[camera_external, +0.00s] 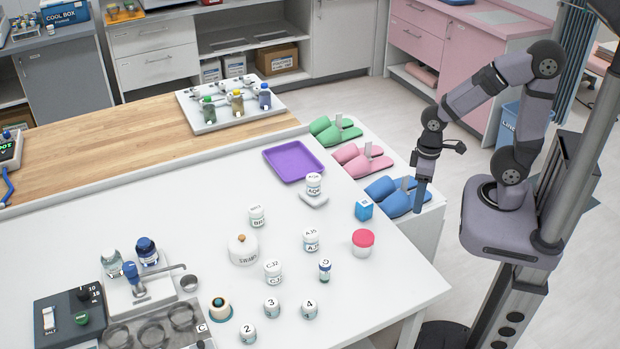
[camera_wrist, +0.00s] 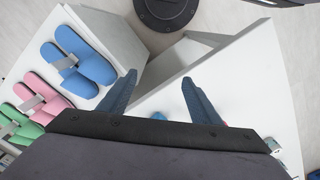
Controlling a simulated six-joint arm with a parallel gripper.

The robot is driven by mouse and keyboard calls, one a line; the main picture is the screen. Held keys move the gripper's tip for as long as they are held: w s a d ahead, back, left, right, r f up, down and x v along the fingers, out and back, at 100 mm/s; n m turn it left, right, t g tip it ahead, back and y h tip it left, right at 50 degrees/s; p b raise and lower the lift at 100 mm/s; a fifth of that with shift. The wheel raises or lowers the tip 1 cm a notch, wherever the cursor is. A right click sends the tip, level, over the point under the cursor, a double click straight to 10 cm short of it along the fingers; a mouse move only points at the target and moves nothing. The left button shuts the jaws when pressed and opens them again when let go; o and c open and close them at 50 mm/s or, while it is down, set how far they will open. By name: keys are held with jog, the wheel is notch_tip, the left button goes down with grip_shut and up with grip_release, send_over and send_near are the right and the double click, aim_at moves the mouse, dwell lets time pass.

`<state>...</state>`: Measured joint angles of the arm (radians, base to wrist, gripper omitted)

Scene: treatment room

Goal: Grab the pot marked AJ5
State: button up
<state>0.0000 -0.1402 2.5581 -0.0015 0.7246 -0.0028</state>
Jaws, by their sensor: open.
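The pot marked AJ5 (camera_external: 311,240) is a small white pot with dark lettering. It stands upright on the white table (camera_external: 392,283), right of the middle of the group of pots. My gripper (camera_external: 419,196) is raised near the table's right edge, right of the pot and apart from it. In the wrist view my gripper (camera_wrist: 160,92) shows two blue fingers spread apart with nothing between them. I cannot make out the AJ5 pot in the wrist view.
Nearby stand a pot marked CJ2 (camera_external: 273,272), a red-lidded jar (camera_external: 362,243), a blue box (camera_external: 364,209), a small vial (camera_external: 325,269) and a lidded white jar (camera_external: 243,249). A purple tray (camera_external: 293,160) lies behind. Blue slippers (camera_external: 398,197) are beyond the table edge.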

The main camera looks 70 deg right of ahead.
notch_tip(320, 180, up, 5)
jog(key=m+t+y, duration=0.1)
jog(key=t+y, duration=0.1)
jog(key=t, duration=0.8)
send_over(312, 233)
jog(key=s+a, duration=0.3)
jog(key=a, duration=0.1)
jog(key=s+f+m+t+h, duration=0.1)
jog(key=f+h, duration=0.1)
jog(key=s+d+f+m+t+h, duration=0.1)
jog(key=f+h, duration=0.1)
jog(key=f, duration=0.1)
jog(key=s+d+f+m+h+b, duration=0.1)
jog(key=f+h, duration=0.1)
jog(key=f, duration=0.1)
jog(key=shift+s+d+t+h, duration=0.1)
jog(key=shift+t+h, duration=0.2)
jog(key=shift+t, duration=0.1)
jog(key=shift+p+x, duration=1)
jog(key=shift+x, duration=2.7)
jog(key=shift+r, duration=0.1)
jog(key=shift+c, duration=0.4)
jog(key=c, duration=1.1)
